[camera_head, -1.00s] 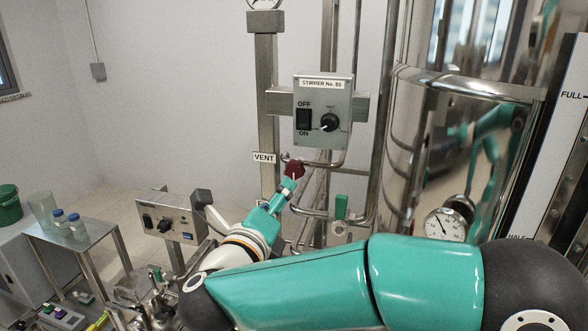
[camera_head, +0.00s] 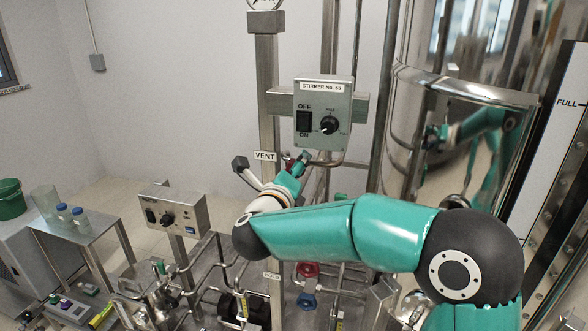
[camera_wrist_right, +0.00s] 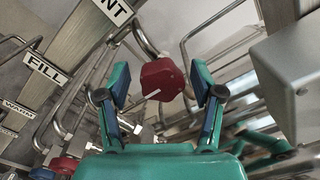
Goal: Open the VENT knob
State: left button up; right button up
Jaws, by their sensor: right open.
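The VENT knob (camera_wrist_right: 162,80) is dark red and faceted, with a small white pointer mark. In the right wrist view it sits between the open fingers of my right gripper (camera_wrist_right: 160,92), slightly beyond the fingertips, and no finger is seen touching it. In the head view my right gripper (camera_head: 300,160) is just right of the VENT label (camera_head: 265,156) and below the stirrer box. There the knob is mostly hidden behind the gripper. The left gripper is not seen.
The grey stirrer control box (camera_head: 323,112) hangs just above my right gripper. Steel pipes and posts stand close around it. A FILL label (camera_wrist_right: 45,69) is left in the wrist view. A red valve knob (camera_head: 307,269) and a blue one (camera_head: 306,300) lie lower. A steel tank (camera_head: 420,120) stands right.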

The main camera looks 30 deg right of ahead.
jog(key=c, duration=1.1)
jog(key=shift+c, duration=0.2)
